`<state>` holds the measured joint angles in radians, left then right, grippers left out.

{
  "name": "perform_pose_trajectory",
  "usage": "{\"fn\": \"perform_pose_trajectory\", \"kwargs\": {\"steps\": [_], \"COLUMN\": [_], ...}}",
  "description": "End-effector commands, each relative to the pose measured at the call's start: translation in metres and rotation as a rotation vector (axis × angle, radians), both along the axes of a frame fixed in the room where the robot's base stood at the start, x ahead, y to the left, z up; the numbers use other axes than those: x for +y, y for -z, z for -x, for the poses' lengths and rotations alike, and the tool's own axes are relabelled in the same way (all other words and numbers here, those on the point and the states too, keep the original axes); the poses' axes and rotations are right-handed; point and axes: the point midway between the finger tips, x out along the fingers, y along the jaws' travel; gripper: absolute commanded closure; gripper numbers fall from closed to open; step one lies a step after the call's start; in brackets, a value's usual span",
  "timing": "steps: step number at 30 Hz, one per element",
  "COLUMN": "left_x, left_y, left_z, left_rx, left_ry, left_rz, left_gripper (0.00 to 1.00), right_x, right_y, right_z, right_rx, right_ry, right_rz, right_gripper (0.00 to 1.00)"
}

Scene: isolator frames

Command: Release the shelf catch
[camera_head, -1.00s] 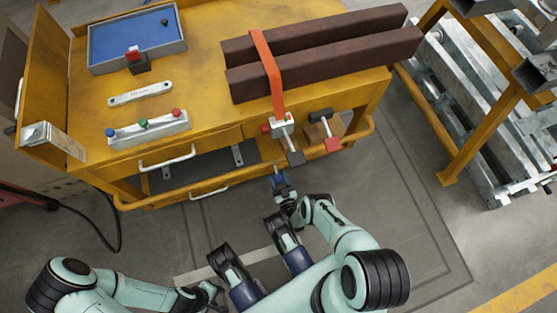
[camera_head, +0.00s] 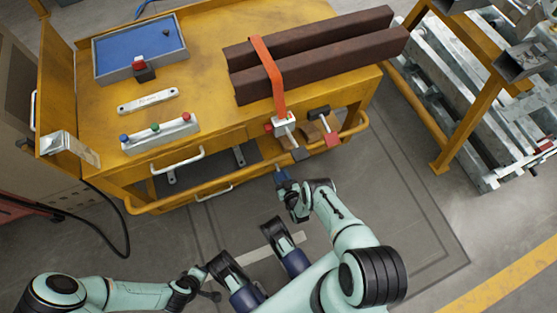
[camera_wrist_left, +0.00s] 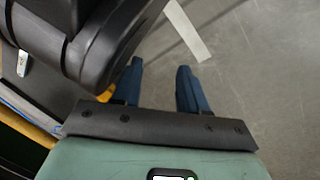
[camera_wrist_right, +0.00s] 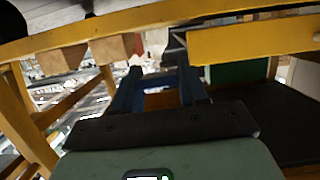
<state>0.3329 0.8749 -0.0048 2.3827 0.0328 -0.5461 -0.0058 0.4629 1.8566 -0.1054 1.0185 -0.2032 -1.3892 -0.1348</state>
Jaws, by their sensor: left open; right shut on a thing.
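My right gripper (camera_head: 280,173) is at the front of the yellow cart (camera_head: 215,85), low and just below its front rail. In the right wrist view its two blue fingers (camera_wrist_right: 158,88) stand a little apart, shut on a small dark piece (camera_wrist_right: 157,80). This seems to be the shelf catch; it is mostly hidden between the fingers. The lower shelf (camera_head: 235,162) with a dark mat shows under the cart top. My left gripper (camera_head: 208,294) is low at the left, away from the cart. In the left wrist view its fingers (camera_wrist_left: 159,88) are open and empty above the floor.
On the cart are a blue-lined tray (camera_head: 140,45), a button box (camera_head: 160,136) and two brown beams (camera_head: 330,60) under an orange strap (camera_head: 268,75). Clamp-like tools (camera_head: 325,125) hang at its front right. A yellow rack (camera_head: 470,110) with metal parts stands right.

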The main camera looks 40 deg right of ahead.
Motion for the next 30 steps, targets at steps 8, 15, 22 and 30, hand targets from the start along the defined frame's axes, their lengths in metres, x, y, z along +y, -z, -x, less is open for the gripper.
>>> {"fn": "perform_pose_trajectory", "kwargs": {"steps": [8,15,22,30], "left_x": [-0.010,-0.012,-0.012,-0.012], "left_y": [-0.043,-0.042,-0.042,-0.043], "left_z": [-0.027,-0.026,-0.026,-0.026], "left_rx": [-0.100,-0.099,-0.098,-0.096], "left_ry": [0.015,0.016,0.017,0.017], "left_rz": [0.006,0.009,0.009,0.010], "left_gripper": [0.57,0.57,0.57,0.57], "right_x": [0.003,0.003,0.003,0.002], "right_y": [-0.018,-0.016,-0.016,-0.016], "right_z": [-0.003,-0.002,-0.002,0.000], "right_rx": [0.165,0.184,0.184,0.187], "right_ry": [-0.005,-0.004,-0.004,-0.002], "right_rz": [-0.044,-0.048,-0.048,-0.049], "right_gripper": [1.00,1.00,0.36,0.36]}}
